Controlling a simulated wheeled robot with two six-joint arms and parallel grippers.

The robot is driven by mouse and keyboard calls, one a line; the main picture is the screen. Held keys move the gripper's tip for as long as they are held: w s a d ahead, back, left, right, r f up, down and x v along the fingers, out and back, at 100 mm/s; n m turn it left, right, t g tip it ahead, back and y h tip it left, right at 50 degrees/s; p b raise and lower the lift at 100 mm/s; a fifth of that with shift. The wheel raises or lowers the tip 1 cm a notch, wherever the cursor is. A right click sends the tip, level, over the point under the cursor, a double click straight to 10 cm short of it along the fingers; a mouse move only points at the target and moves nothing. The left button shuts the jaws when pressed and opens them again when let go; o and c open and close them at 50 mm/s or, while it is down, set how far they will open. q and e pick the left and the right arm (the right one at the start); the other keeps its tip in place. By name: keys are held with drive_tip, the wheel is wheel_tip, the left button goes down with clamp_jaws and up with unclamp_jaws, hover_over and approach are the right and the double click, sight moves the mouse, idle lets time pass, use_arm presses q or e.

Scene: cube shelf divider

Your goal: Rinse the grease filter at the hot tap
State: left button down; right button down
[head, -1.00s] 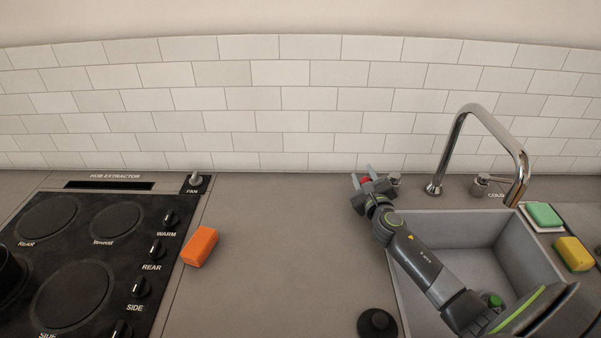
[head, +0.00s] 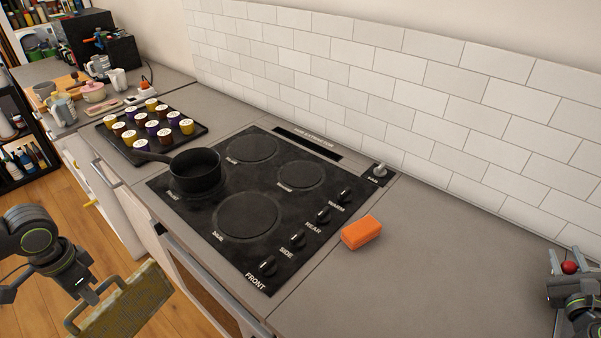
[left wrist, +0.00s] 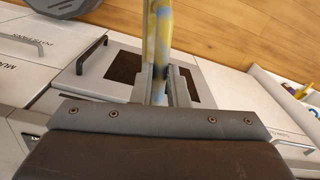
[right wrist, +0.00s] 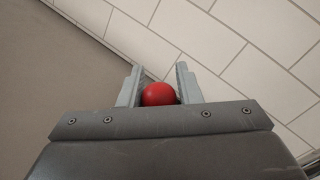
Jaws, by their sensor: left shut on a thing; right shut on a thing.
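The grease filter (head: 125,306) is a flat yellowish mesh panel with a grey frame and a handle. My left gripper (head: 82,287) is shut on it and holds it tilted over the wooden floor, in front of the counter. In the left wrist view the filter (left wrist: 158,45) shows edge-on between the fingers (left wrist: 160,85). My right gripper (right wrist: 159,88) is shut on a red round knob (right wrist: 159,94), which also shows at the right edge of the head view (head: 569,267). The sink and spout are out of view now.
A black hob (head: 247,215) with a dark saucepan (head: 195,170) fills the middle of the counter. An orange sponge (head: 361,232) lies right of it. A tray of coloured pods (head: 118,153) stands to its left. Bare counter (head: 430,270) lies between sponge and right gripper.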

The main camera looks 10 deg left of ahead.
drive_tip(key=shift+f, duration=0.15)
drive_tip(key=c, duration=1.1)
unclamp_jaws()
drive_tip(key=shift+o, duration=0.2)
drive_tip(key=shift+s, duration=0.1)
use_arm(q)
wheel_tip(320, 180, down, 3)
drive_tip(key=b, duration=0.3)
use_arm(e)
drive_tip(key=s, duration=0.6)
drive_tip(key=s+a, duration=0.1)
drive_tip(key=s, duration=0.3)
drive_tip(key=shift+s+a+f, duration=0.1)
drive_tip(key=shift+f, duration=0.05)
use_arm(q)
drive_tip(key=shift+f, duration=0.25)
use_arm(e)
drive_tip(key=shift+s+a+r, duration=0.1)
drive_tip(key=shift+s+r, duration=0.1)
drive_tip(key=shift+s, duration=0.6)
drive_tip(key=shift+f, duration=0.15)
